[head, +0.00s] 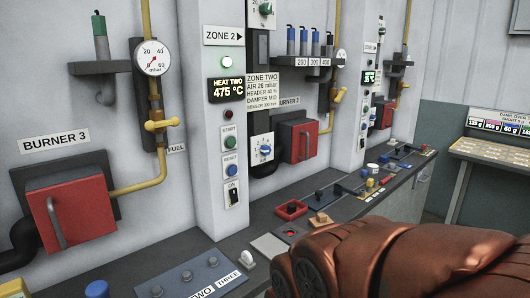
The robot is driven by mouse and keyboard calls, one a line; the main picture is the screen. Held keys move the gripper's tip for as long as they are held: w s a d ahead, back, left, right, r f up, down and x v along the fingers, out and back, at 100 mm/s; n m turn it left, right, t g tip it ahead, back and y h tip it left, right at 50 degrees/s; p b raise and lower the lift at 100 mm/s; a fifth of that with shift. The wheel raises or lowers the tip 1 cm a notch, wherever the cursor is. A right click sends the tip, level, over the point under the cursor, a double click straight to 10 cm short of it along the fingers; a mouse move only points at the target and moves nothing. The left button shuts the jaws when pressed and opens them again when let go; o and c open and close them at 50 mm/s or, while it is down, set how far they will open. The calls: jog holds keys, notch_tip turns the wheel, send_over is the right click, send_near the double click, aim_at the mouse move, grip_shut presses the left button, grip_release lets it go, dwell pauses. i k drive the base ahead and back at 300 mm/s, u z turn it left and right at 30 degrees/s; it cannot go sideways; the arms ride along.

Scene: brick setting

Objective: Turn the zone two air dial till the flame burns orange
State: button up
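The column's display (226,89) reads "HEAT TWO 475 °C". A red burner door (298,141) right of the blue dial is shut. No flame shows. My gripper is not in view.
My copper-coloured arm covers the lower right. Burner 3's red door (70,214) and a yellow fuel pipe (158,165) are at left. The desk (130,270) below carries knobs, a red tray (291,210) and several small items. A lit sloping panel (497,126) stands at far right.

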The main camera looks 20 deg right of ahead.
aim_at(266, 150)
jog(key=u, duration=0.1)
jog(key=k, duration=0.35)
jog(key=z, duration=0.5)
jog(key=i, duration=1.25)
jog(key=u, duration=0.7)
